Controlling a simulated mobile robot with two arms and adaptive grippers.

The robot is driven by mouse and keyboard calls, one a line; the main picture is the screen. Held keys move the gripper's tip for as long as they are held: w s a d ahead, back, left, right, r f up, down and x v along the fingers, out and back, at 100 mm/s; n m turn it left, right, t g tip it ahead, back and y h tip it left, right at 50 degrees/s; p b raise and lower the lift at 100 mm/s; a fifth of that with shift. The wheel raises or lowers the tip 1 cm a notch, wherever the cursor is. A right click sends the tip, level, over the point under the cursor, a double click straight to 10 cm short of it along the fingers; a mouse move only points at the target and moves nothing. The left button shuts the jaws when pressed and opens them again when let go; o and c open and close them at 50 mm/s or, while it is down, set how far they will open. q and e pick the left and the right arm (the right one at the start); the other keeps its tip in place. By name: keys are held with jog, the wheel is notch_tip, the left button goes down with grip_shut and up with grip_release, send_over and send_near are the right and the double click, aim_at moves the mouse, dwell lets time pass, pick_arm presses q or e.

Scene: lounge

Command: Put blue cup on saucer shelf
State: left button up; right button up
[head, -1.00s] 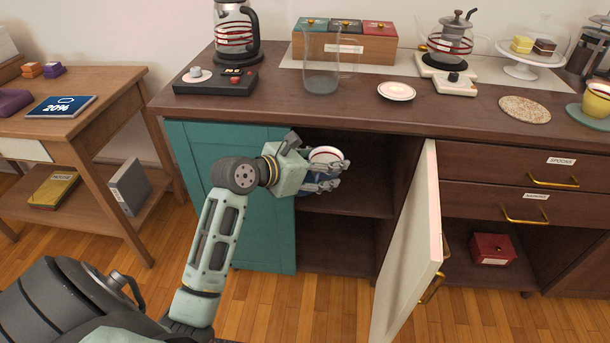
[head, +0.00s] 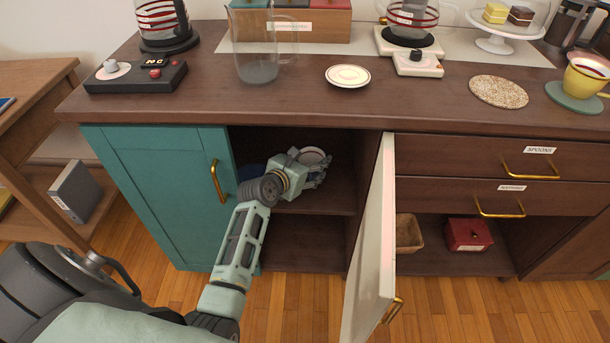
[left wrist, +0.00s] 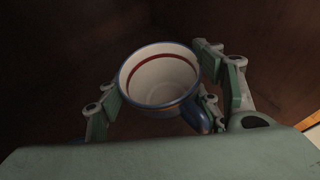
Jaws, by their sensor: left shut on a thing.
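The blue cup (head: 313,155) is inside the open cabinet, above its inner shelf (head: 325,199). My left gripper (head: 318,172) is shut on it. In the left wrist view the cup (left wrist: 160,76) sits between both fingers, its mouth facing the camera. Its inside is white with a red band, its rim is blue, and its blue handle is at the lower right. It looks empty. I cannot tell whether its base touches the shelf. My right gripper is not in view.
The white cabinet door (head: 372,250) stands open to the right of my arm. The teal door (head: 160,190) is shut on the left. A white saucer (head: 348,76) and a glass pitcher (head: 257,50) stand on the countertop above. The lower compartment looks clear.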

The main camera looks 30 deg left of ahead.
pick_arm(q)
jog(key=shift+f+b, duration=0.3)
jog(key=shift+f, duration=0.65)
notch_tip(320, 180, down, 3)
jog(key=shift+w+f+b, duration=0.1)
jog(key=shift+f+b, duration=0.05)
jog(key=shift+b, duration=0.65)
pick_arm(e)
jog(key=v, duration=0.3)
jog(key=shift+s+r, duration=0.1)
pick_arm(q)
jog(key=o, duration=1.3)
jog(key=shift+f, duration=0.1)
